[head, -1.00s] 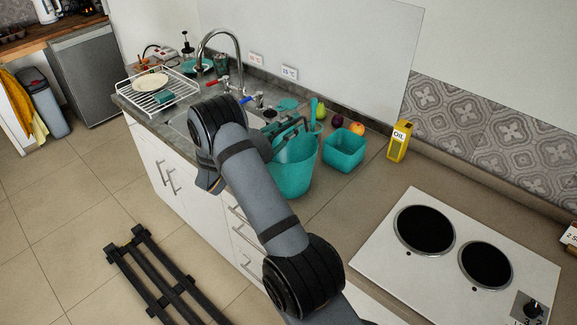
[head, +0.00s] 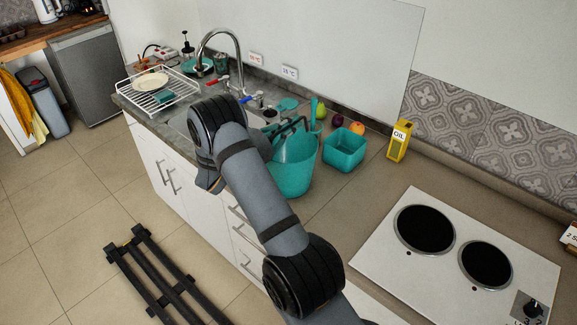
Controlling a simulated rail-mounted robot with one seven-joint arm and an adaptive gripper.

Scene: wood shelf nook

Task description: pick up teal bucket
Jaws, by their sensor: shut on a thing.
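The teal bucket (head: 294,172) is beside the sink on the near side of the counter, just right of my arm. It is round and tapered, with its rim facing up. My gripper (head: 291,128) is at the bucket's upper part, and its dark fingers show at the rim. It is shut on the bucket. My arm hides the bucket's left side and part of the gripper. I cannot tell whether the bucket's base touches the counter.
A teal square tub (head: 344,151) stands close right of the bucket. A yellow oil carton (head: 399,141), fruit (head: 357,128) and a faucet (head: 222,58) are behind. The hob (head: 455,255) is at right. Bare counter (head: 345,200) lies between.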

